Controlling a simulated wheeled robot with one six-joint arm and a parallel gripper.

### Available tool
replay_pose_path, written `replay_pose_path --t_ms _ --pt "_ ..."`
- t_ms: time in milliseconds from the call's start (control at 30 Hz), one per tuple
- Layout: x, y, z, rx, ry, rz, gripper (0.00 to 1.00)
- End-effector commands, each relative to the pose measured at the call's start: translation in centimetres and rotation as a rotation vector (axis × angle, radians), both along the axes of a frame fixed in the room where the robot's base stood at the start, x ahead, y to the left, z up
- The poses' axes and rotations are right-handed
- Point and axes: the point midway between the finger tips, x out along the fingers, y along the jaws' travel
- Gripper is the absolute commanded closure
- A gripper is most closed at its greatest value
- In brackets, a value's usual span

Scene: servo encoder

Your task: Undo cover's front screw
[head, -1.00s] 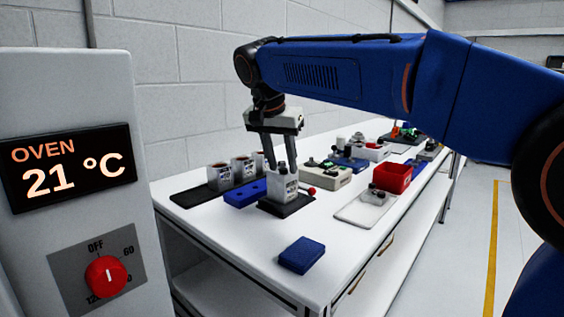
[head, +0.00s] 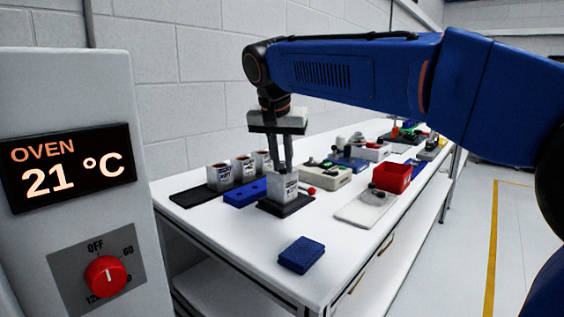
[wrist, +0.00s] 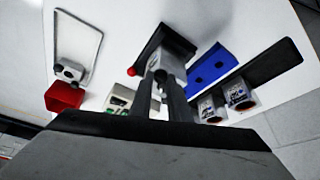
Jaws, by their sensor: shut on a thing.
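The servo unit (head: 284,190), a pale box with a printed label, stands upright on a black base (head: 287,207) near the middle of the bench. A red knob (head: 311,191) sticks out beside it. My gripper (head: 286,167) points down onto the top of the servo. In the wrist view, my gripper's fingertips (wrist: 161,77) close at the servo's top (wrist: 173,55). They are shut on a small part there, apparently the cover's front screw, which the fingers mostly hide.
A beige device (head: 328,174), red bin (head: 392,177) and pale tray (head: 362,212) are right. A blue pad (head: 301,255) lies in front. The oven (head: 75,100) stands left.

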Motion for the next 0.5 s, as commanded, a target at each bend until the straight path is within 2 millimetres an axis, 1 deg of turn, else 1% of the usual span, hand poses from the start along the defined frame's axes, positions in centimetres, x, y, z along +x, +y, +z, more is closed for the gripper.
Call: replay_pose_path --t_ms 500 --pt "-0.04 -0.63 0.02 0.002 -0.001 0.475 1.0"
